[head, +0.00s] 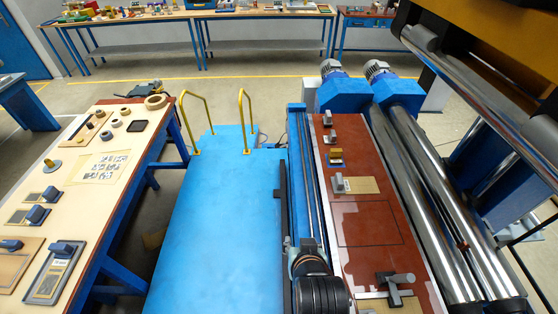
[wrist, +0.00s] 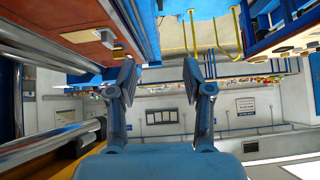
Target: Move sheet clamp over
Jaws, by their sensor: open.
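No part is labelled as the sheet clamp, so I cannot tell for sure which one it is. The head view does not clearly show my gripper.
Long steel rollers (head: 430,190) run along the board's right side. A blue platform (head: 220,220) with yellow handrails (head: 243,122) lies to the left. A workbench (head: 90,165) with tools stands farther left. The middle of the board, inside a dark outline, is clear.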

